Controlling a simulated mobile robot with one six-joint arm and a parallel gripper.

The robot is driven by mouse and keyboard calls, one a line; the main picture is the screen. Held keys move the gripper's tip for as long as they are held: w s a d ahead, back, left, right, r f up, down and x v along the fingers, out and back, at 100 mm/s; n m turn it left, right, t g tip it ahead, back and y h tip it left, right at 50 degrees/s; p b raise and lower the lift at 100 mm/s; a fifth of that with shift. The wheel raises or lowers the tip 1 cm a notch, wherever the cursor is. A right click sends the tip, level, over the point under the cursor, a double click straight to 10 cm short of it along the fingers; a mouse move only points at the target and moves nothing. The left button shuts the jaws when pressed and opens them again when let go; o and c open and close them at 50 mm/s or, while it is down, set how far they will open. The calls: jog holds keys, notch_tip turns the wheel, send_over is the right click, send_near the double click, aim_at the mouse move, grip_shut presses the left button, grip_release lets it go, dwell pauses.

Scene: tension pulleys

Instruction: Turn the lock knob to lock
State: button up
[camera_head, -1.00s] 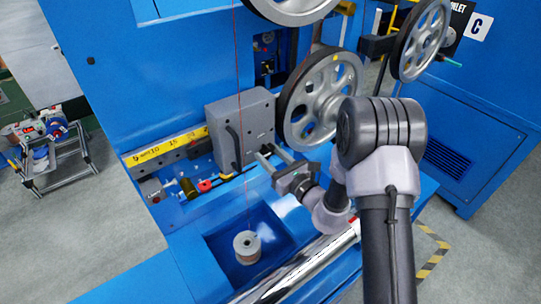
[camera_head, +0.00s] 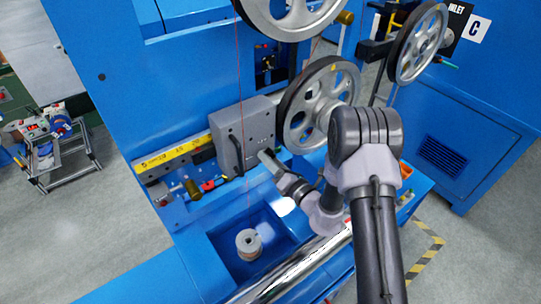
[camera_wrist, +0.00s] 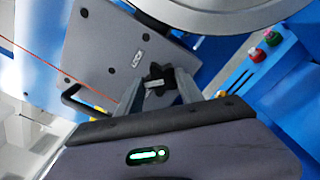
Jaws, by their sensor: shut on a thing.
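The lock knob (camera_wrist: 158,72) is a small black star-shaped knob on the face of the grey box, below the word LOCK in the wrist view. My gripper (camera_wrist: 156,88) has its two grey fingers on either side of the knob and is shut on it. In the head view, my gripper (camera_head: 266,158) is at the right part of the grey box's (camera_head: 240,128) front face, and the knob is hidden there. The gripper appears turned, with its fingers lined up one behind the other.
A large spoked pulley wheel (camera_head: 318,105) stands close right of the box. A thin red wire runs down to a spool (camera_head: 249,244) in the blue recess. A chrome roller (camera_head: 300,265) lies in front.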

jog(key=shift+m+p, duration=2.25)
jog(key=shift+m, duration=2.05)
jog(key=o, duration=1.3)
jog(key=shift+o, duration=0.2)
jog(key=shift+d, duration=0.1)
jog(key=v, duration=1.7)
jog(key=shift+s, duration=0.2)
